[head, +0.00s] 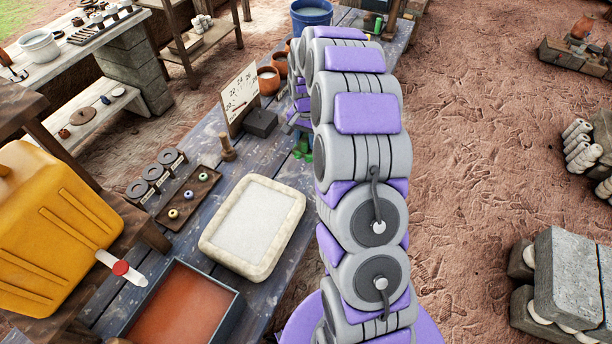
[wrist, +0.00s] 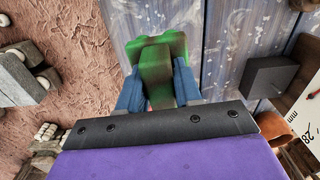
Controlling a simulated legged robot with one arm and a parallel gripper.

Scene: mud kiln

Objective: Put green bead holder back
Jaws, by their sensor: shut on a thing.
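My gripper (wrist: 158,84) is in the wrist view with its two blue fingers shut on the green bead holder (wrist: 155,60). The holder is a blocky green piece and sticks out past the fingertips, above or on the blue-grey plank table; I cannot tell if it touches the wood. In the head view only a bit of the green holder (head: 304,146) shows at the left side of my arm, near the table's right edge. My arm hides most of the gripper there.
A dark wooden board with small beads (head: 189,195), a pale tray (head: 253,226) and an orange-filled tray (head: 186,305) lie on the table. A dark block (head: 260,123), a number card (head: 240,95), terracotta cups (head: 268,80) and a blue bucket (head: 311,14) stand farther back.

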